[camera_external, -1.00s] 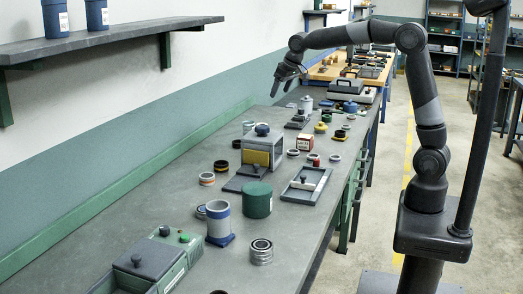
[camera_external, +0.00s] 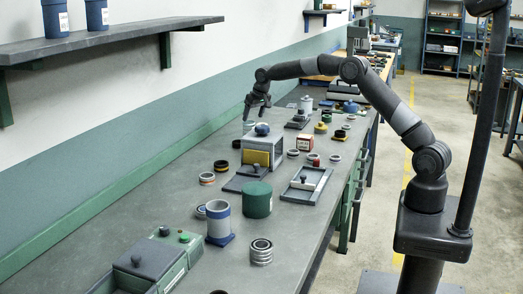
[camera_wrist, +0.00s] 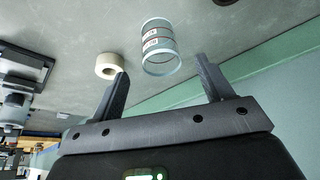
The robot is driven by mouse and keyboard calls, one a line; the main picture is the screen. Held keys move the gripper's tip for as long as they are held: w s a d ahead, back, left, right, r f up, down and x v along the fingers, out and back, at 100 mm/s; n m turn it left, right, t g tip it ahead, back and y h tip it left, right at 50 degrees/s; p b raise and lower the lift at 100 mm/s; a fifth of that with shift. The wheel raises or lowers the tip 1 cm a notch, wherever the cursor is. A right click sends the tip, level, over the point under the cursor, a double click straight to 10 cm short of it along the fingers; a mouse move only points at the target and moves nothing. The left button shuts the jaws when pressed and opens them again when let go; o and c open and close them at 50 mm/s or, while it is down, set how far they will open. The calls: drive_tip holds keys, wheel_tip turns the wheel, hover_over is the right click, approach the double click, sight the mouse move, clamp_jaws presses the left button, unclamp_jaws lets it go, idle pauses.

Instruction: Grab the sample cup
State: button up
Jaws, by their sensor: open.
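The sample cup (camera_wrist: 159,48) looks like a clear, see-through cylinder with pale labels in the wrist view. It stands on the grey bench ahead of my gripper (camera_wrist: 162,72), lined up with the gap between the two fingers and slightly beyond their tips. My gripper is open and empty. In the external view my gripper (camera_external: 257,104) points down over the far side of the bench, close above the cup (camera_external: 247,127), which is small and partly hidden behind the grey box.
A cream ring (camera_wrist: 107,66) lies beside the left finger in the wrist view. A dark ring (camera_external: 221,166) lies nearby. The green wall strip (camera_external: 130,190) runs behind the bench.

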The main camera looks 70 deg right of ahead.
sight(249, 129)
drive_tip(key=x, duration=0.9)
drive_tip(key=shift+w+d, duration=0.15)
drive_tip(key=shift+r, duration=0.1)
drive_tip(key=c, duration=1)
